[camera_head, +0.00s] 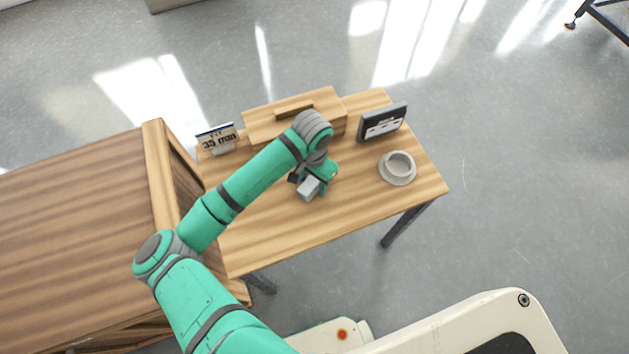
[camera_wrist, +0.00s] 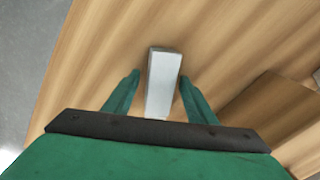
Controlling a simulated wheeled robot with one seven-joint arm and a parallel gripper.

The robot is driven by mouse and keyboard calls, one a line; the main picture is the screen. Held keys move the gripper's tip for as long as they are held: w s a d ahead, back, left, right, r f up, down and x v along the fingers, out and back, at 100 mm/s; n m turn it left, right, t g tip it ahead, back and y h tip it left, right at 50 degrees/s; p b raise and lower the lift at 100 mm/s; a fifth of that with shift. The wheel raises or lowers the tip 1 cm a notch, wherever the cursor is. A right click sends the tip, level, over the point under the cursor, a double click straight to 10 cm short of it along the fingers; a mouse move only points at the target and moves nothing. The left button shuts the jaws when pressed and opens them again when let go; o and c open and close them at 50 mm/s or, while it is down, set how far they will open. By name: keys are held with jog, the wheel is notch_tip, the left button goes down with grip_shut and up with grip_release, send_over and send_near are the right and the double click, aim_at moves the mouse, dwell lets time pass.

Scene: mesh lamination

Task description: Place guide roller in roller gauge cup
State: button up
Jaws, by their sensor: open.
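The guide roller, a pale grey elongated piece (camera_wrist: 163,85), lies between the two green fingers of my gripper (camera_wrist: 158,78) in the wrist view. The fingers are apart, with a visible gap on each side of the piece. In the head view the grey piece (camera_head: 309,189) is at the middle of the table, at the end of my arm, partly covered by my gripper (camera_head: 307,183). I cannot tell whether it rests on the table. The roller gauge cup (camera_head: 397,180), a light grey round cup with a wide base, stands upright at the table's right side, apart from my gripper.
The wooden table (camera_head: 270,240) has free room in front and between gripper and cup. A wooden box (camera_head: 265,127) stands behind my gripper. A "35 mm" sign (camera_head: 217,139) stands back left, a dark display (camera_head: 382,122) back right. A wooden cabinet (camera_head: 70,220) adjoins on the left.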

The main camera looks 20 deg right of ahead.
grip_shut()
dwell(0.3)
